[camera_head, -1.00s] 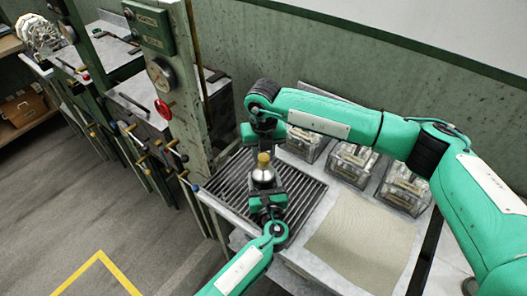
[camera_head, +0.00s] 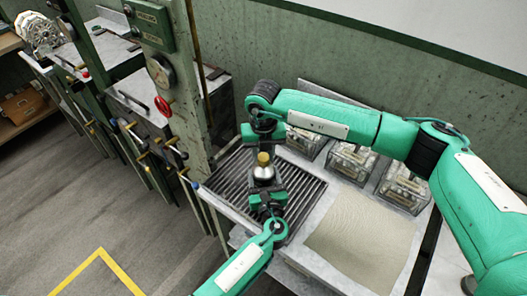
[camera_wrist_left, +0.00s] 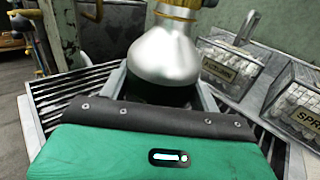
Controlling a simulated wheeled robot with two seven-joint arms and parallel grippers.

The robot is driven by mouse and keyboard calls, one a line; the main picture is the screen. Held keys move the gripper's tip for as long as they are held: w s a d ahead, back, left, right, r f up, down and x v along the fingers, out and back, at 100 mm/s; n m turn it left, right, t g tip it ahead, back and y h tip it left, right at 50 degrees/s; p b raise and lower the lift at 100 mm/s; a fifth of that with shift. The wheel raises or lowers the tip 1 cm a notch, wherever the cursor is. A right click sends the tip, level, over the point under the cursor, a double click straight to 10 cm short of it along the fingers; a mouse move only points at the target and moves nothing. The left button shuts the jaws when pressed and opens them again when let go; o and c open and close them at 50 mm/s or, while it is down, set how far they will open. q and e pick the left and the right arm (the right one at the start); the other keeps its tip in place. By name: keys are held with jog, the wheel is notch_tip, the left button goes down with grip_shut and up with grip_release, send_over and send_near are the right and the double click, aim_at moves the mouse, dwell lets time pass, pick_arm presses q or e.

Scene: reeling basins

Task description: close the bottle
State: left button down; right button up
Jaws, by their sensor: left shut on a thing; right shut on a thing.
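The bottle (camera_head: 263,172) has a silver shoulder and stands upright over the slatted rack. Its cork-coloured cap (camera_head: 263,158) sits at the top of the neck. My left gripper (camera_head: 266,190) comes from below and is shut on the bottle's body. In the left wrist view the bottle (camera_wrist_left: 165,55) fills the middle between the fingers, and the cap is cut off by the top edge. My right gripper (camera_head: 263,148) comes down from above and is shut on the cap. Its fingertips are small here, and whether the cap is fully seated cannot be told.
The slatted rack (camera_head: 222,186) lies under both grippers. A beige cloth (camera_head: 362,240) covers the counter to the right. Several clear boxes (camera_head: 350,160) line the back wall. A green post with a red handwheel (camera_head: 164,107) stands at the left.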

jog(key=m, duration=0.6)
jog(key=shift+m, duration=0.4)
jog(key=m, duration=1.4)
jog(key=shift+a+m, duration=0.1)
jog(key=shift+m, duration=0.2)
jog(key=shift+a+m, duration=0.4)
jog(key=shift+m, duration=0.4)
jog(key=shift+a+r+m, duration=0.15)
jog(key=shift+m, duration=0.55)
jog(key=shift+d+m, duration=0.25)
jog(key=shift+m, duration=0.35)
jog(key=shift+d, duration=0.3)
